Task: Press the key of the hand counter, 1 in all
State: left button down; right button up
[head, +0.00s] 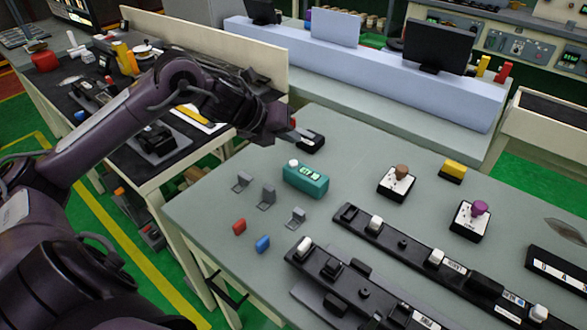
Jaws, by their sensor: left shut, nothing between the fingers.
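The hand counter (306,180) is a teal box with a lit green display and a white round key (293,163) on its top left end. It stands on the grey-green table. The display digits are too small to read surely. My left arm reaches in from the left, and my left gripper (312,143) is over the table, behind the counter in the picture. It is shut and empty, and appears apart from the key. My right gripper is not in view.
Long black rails (400,245) lie in front. A pale ledge (350,75) with screens is behind.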

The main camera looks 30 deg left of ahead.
pick_arm(q)
jog(key=b, duration=0.3)
send_over(289, 167)
notch_tip(289, 167, down, 4)
jog(key=shift+f, duration=0.15)
dwell(0.4)
dwell(1.3)
jog(key=shift+f+b, duration=0.35)
jog(key=shift+b, duration=0.1)
jog(key=shift+f+b, duration=0.5)
dwell(0.5)
dwell(0.3)
jog(key=shift+r+p, duration=0.7)
jog(key=shift+r, duration=0.2)
jog(key=shift+r, duration=0.1)
